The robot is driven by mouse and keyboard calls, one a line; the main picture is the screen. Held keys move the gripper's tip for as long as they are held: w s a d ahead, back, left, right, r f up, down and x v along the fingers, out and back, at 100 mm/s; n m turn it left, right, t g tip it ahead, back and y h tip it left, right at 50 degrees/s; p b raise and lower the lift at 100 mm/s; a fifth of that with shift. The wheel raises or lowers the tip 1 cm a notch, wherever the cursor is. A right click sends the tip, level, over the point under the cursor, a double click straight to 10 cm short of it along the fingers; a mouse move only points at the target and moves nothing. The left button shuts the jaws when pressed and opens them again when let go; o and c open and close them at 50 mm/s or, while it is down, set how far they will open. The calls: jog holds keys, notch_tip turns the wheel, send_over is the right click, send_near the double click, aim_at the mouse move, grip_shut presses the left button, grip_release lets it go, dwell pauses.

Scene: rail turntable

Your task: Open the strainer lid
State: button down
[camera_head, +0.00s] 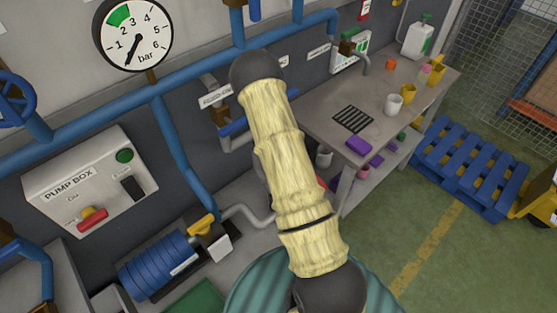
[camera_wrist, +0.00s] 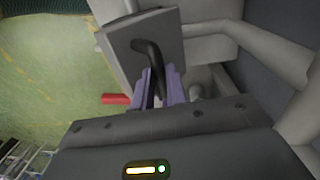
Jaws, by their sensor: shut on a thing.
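In the wrist view, a grey boxy piece that looks like the strainer lid (camera_wrist: 122,38) carries a dark curved handle (camera_wrist: 150,50). The two purple fingers of my gripper (camera_wrist: 159,82) are on either side of the lower part of this handle and shut on it. I cannot tell whether the lid is raised from the strainer body. In the head view, my arm fills the middle and hides my gripper, the handle and most of the strainer area.
Pale pipes (camera_wrist: 210,45) run close to the right of my gripper. A red part (camera_wrist: 116,99) lies to its left. In the head view, a pump box (camera_head: 90,180) and blue pipes are on the wall. A workbench (camera_head: 318,112) stands right; green floor (camera_head: 375,225) is clear before it.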

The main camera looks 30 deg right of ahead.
jog(key=c, duration=1.4)
grip_release()
jog(key=shift+f, duration=0.2)
jog(key=shift+r, duration=0.15)
notch_tip(320, 180, up, 10)
jog(key=b, duration=0.2)
jog(key=s+a+r+n+t, duration=0.1)
jog(key=s+a+r+n, duration=0.5)
jog(key=s, duration=0.3)
jog(key=s+a+r+n+t, duration=0.2)
jog(key=s+a+r+n, duration=0.4)
jog(key=s+a+n, duration=0.3)
jog(key=shift+s+t, duration=0.3)
jog(key=shift+s, duration=0.45)
